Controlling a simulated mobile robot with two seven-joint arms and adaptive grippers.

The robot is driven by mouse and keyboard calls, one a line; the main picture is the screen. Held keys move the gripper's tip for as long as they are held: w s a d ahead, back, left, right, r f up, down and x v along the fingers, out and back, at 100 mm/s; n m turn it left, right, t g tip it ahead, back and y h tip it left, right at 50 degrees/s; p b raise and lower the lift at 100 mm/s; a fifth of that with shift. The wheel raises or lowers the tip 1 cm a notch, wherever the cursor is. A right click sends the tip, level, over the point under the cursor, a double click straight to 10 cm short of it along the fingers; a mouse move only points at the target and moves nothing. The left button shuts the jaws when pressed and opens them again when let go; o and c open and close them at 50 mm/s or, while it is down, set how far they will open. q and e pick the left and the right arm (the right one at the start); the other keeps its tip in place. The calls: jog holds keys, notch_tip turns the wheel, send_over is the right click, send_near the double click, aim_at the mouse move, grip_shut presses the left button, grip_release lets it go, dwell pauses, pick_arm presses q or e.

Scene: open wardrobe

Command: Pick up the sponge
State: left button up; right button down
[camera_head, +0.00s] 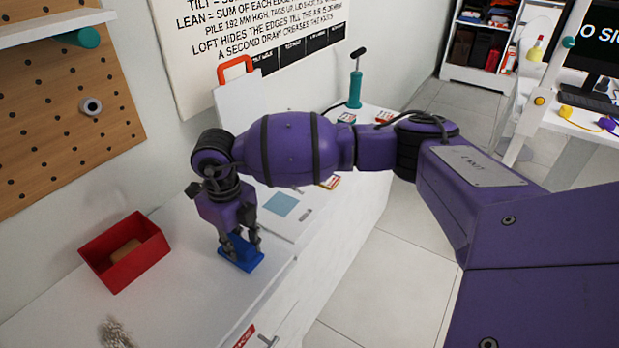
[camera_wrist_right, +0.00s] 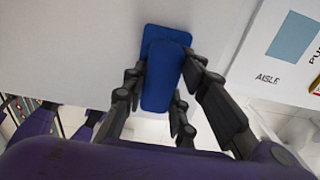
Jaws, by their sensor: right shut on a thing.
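A blue block (camera_head: 241,258) with a flat base and a raised rounded part sits at the front edge of the white counter (camera_head: 190,262). My right gripper (camera_head: 243,240) points down at it, its fingers shut on the raised part. In the right wrist view the same blue block (camera_wrist_right: 163,92) lies between the fingertips. Its base looks to be at the counter surface; I cannot tell whether it is lifted. A brown block (camera_head: 126,250) lies inside a red bin (camera_head: 152,251) to the left. I cannot tell which block is the sponge. My left gripper is not in view.
A white case (camera_head: 293,212) with a light blue square lies right behind the gripper. A teal pump (camera_head: 355,88) stands farther back. A pegboard (camera_head: 65,110) is on the left wall. A pale bristly thing (camera_head: 115,333) lies at the front left.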

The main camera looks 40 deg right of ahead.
aim_at(236, 241)
jog(key=shift+r, duration=0.1)
jog(key=shift+w+r, duration=0.1)
jog(key=shift+r, duration=0.15)
notch_tip(236, 241, up, 2)
jog(key=shift+r, duration=0.15)
jog(key=s+a+r, duration=0.8)
jog(key=s+r, duration=0.2)
jog(key=s, duration=0.1)
jog(key=shift+a, duration=0.4)
